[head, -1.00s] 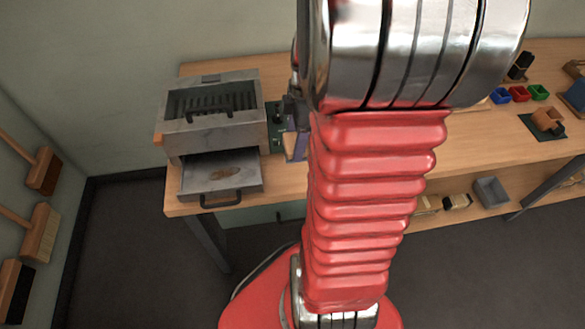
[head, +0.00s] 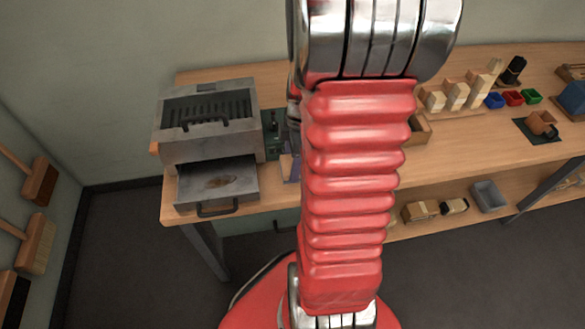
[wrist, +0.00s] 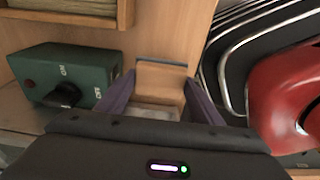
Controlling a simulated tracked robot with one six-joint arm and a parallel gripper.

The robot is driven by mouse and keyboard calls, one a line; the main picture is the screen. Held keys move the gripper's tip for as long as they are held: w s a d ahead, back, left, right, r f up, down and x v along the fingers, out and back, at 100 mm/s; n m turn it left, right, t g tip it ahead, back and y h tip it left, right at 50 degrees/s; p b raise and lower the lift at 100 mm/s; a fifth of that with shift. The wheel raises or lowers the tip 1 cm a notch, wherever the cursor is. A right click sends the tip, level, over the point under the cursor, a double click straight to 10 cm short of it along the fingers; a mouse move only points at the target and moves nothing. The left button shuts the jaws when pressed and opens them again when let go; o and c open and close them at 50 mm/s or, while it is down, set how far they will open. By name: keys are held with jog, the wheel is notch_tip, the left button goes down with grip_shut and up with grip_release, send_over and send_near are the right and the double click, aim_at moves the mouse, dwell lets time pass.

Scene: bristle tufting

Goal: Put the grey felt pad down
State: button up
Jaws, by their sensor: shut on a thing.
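My gripper (wrist: 158,84) shows in the wrist view with its two purple-grey fingers apart around a thing. A pale grey piece, the grey felt pad (wrist: 153,112), shows low between the fingers, partly hidden by the gripper body. A light wood-coloured surface with a dark edge shows past it, between the fingertips. In the head view my arm hides most of the gripper; only a small part shows at the bench's front edge, right of the grey metal box. The pad cannot be made out there.
The green switch box (wrist: 70,78) with a black knob stands left of the fingers. The grey metal box (head: 207,142) has its drawer (head: 216,184) pulled out. Wooden blocks (head: 457,95) and small coloured bins (head: 513,98) stand farther right.

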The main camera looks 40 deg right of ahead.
jog(key=shift+f, duration=1.85)
jog(key=o, duration=1.2)
jog(key=shift+f, duration=0.1)
jog(key=r, duration=0.8)
jog(key=s+d+r, duration=0.1)
jog(key=r, duration=0.3)
jog(key=shift+d+r, duration=0.1)
